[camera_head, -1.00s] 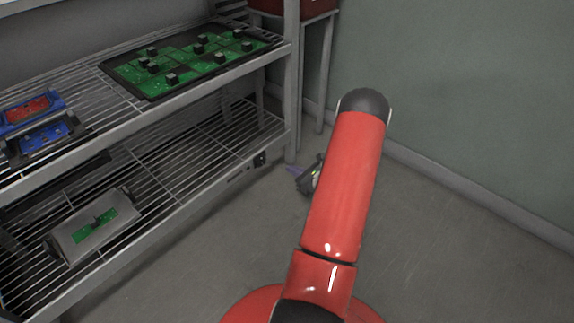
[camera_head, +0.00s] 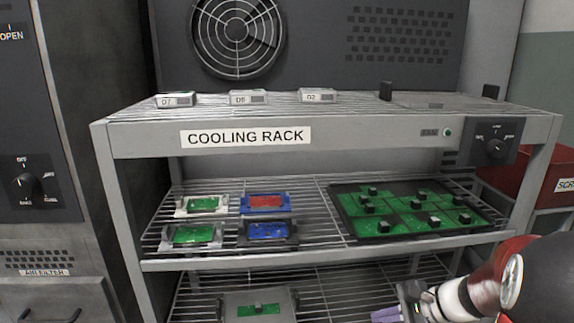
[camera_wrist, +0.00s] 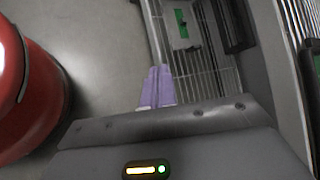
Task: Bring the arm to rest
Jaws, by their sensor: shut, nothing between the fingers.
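My arm (camera_head: 485,290) is folded low at the right edge of the head view, in front of the rack's lower right part. My gripper (camera_head: 395,308) has purple fingers and points left, partly cut off by the bottom edge. In the wrist view my gripper (camera_wrist: 157,88) shows its purple fingers close together, with nothing between them. The fingers appear in front of the floor and the rack's lower shelf, and I cannot tell the exact gap.
A cooling rack (camera_head: 340,136) fills the middle. Its middle shelf carries several small boards in holders and a large green board panel (camera_head: 400,228). A holder with a green board (camera_head: 230,308) sits on the lower shelf. A red bin (camera_head: 545,190) stands at right. Open floor (camera_wrist: 90,60) shows beside the rack.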

